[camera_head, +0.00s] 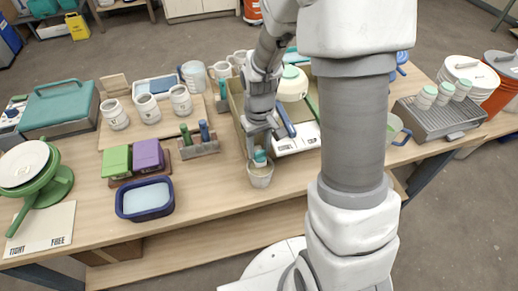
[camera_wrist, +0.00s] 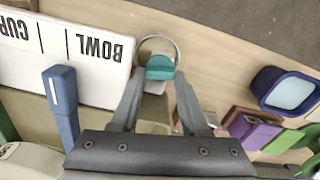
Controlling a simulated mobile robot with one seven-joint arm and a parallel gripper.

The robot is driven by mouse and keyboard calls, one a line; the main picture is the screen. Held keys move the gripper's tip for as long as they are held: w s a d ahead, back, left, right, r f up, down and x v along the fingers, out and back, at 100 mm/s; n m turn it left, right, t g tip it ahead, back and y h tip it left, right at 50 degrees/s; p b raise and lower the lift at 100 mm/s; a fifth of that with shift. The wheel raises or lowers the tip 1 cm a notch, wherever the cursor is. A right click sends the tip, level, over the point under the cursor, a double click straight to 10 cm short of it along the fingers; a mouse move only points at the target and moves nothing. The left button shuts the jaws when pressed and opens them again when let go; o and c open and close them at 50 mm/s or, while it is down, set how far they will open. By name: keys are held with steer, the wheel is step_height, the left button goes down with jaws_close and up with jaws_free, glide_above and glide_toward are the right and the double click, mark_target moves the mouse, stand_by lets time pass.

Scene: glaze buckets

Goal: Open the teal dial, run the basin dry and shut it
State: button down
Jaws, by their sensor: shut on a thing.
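The teal dial (camera_head: 260,157) is at the front of the bench, just above a pale cup (camera_head: 260,176). In the wrist view the teal dial (camera_wrist: 160,67) sits between the fingertips of my gripper (camera_wrist: 160,77), which is shut on it. The round rim of the cup (camera_wrist: 173,41) shows just beyond and under the dial. In the head view my gripper (camera_head: 260,150) comes down over the dial from behind. A tan-walled basin (camera_head: 238,128) stands behind the dial, mostly hidden by my arm. Its inside and any liquid level cannot be told.
A navy tub (camera_head: 122,204) with pale blue content stands left of the cup. Green (camera_head: 117,160) and purple (camera_head: 148,155) blocks and a rack with green and blue handles (camera_head: 198,148) stand behind it. A grey tray (camera_head: 428,122) with cups is at right.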

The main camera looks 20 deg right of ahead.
steer(key=shift+s+f+m, duration=0.1)
steer(key=shift+s+m, duration=0.2)
steer(key=shift+m, duration=0.7)
steer(key=c, duration=0.7)
jaws_free()
steer(key=shift+s, duration=0.1)
